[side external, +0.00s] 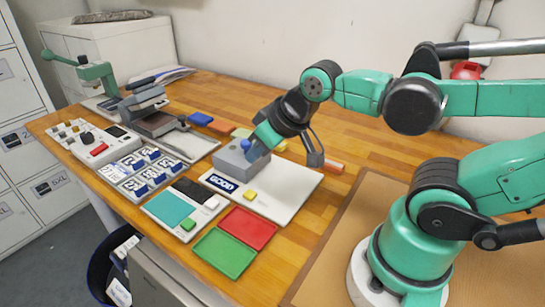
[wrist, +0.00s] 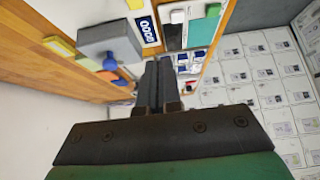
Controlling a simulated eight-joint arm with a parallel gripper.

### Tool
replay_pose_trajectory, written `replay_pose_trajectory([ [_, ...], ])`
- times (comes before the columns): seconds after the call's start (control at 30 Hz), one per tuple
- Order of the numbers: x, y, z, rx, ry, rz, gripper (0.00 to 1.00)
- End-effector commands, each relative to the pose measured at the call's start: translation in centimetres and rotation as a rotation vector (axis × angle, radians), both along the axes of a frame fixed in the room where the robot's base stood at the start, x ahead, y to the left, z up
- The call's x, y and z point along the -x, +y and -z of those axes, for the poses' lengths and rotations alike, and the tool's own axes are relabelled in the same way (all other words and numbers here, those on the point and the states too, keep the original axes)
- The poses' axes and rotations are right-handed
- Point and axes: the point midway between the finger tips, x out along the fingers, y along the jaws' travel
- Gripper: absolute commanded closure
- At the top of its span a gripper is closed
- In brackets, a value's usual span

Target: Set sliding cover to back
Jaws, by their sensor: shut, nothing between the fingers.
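A grey box-like cover (side external: 232,165) with a round blue knob (side external: 245,145) sits on a white board (side external: 290,187) marked GOOD. I take it to be the sliding cover. It also shows at the upper left of the wrist view (wrist: 100,40), with its blue knob (wrist: 124,66). My gripper (side external: 260,151) reaches down close beside the knob in the side view and hides part of the cover. In the wrist view its fingers (wrist: 159,66) are together and empty, to the right of the knob. I cannot tell whether they touch it.
A small yellow block (side external: 250,195) lies on the white board. Red (side external: 249,228) and green (side external: 225,253) trays are in front. A teal-and-black panel (side external: 170,208) and a numbered board (side external: 145,172) stand to the left. An orange block (side external: 333,166) lies to the right.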

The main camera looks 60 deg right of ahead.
Motion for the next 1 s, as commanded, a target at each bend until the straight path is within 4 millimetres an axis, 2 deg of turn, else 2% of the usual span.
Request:
replay_pose_trajectory([
  [0.43,0.0,0.0,0.0,0.0,0.0,0.0,1.0],
  [0.47,0.0,0.0,0.0,0.0,0.0,0.0,0.94],
  [0.67,-0.9,-0.6,-0.7,-0.022,0.046,0.053,0.37],
  [0.7,-1.4,-0.9,-1.1,-0.033,0.071,0.082,0.33],
  [0.87,-4.2,-3.0,-2.1,-0.096,0.208,0.25,0.33],
  [1.0,-6.9,-5.2,-2.0,-0.151,0.335,0.414,0.33],
])
